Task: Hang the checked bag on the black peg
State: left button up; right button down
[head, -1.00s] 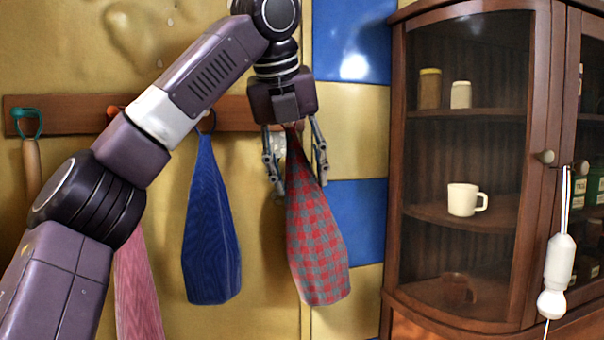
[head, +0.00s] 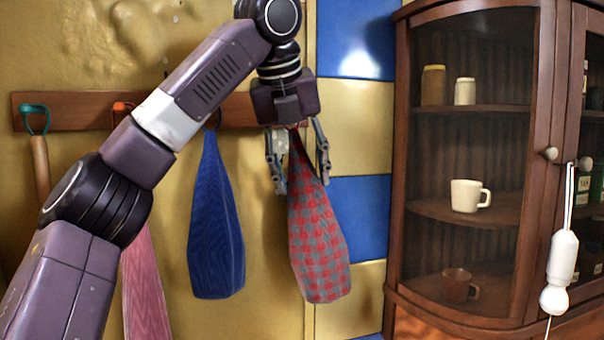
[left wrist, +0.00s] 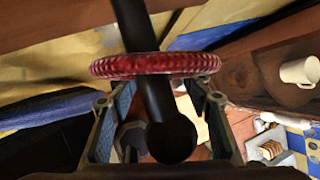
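The red and grey checked bag (head: 318,245) hangs nearly upright below my left gripper (head: 300,170). Its narrow top lies between the fingers, which stand well apart on either side. In the left wrist view my left gripper (left wrist: 158,125) has its fingers spread, with the bag's red loop (left wrist: 155,66) lying across just beyond them. The black peg (left wrist: 160,105) runs from the wall rail towards the camera between the fingers and ends in a round knob. The loop crosses the peg behind the knob and looks to be around it. In the head view the gripper hides the peg.
A blue bag (head: 216,225) and a pink bag (head: 142,275) hang to the left on the wooden rail (head: 75,112). A teal-handled tool (head: 40,160) hangs at the far left. A glass-fronted cabinet (head: 398,150) stands close on the right, with a white hanging pull (head: 560,260).

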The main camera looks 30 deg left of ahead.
pick_arm(q)
jog(key=o, duration=0.4)
jog(key=shift+f, duration=0.1)
jog(key=shift+o, duration=0.2)
